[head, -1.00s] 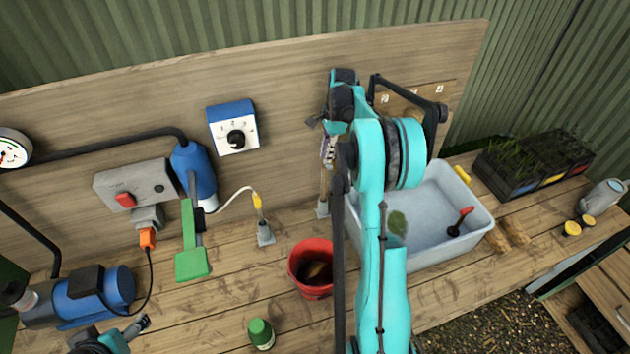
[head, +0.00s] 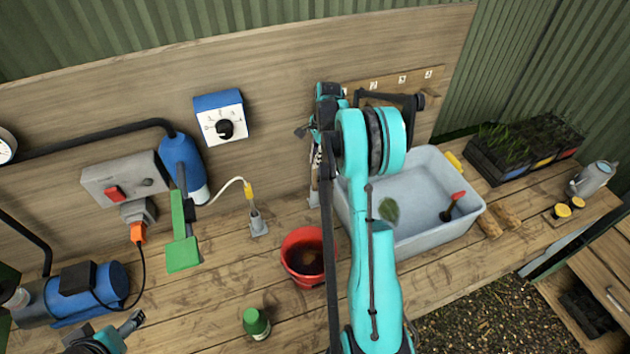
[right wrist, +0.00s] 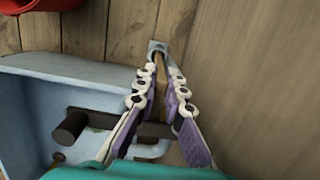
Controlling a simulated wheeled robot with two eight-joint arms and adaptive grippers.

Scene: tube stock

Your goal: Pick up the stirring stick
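The stirring stick appears to be the thin wooden rod (right wrist: 162,73) standing in a small grey holder (right wrist: 158,48) by the back board in the right wrist view. In the head view my right arm and gripper hide most of it. My right gripper (right wrist: 161,92) is open, with a gap between its purple-padded fingers. The rod shows in the gap, but I cannot tell whether the fingers touch it. In the head view this gripper (head: 316,158) points down by the board, left of the grey tub. My left gripper (head: 131,324) is at the lower left; its opening is unclear.
A red bucket (head: 288,262) with dark contents stands left of my right arm. The grey tub (head: 462,225) is close on the right, with a red-handled tool inside. A green-capped bottle (head: 256,324) stands in front. A second holder (head: 258,225) carries a yellow-tipped cable.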

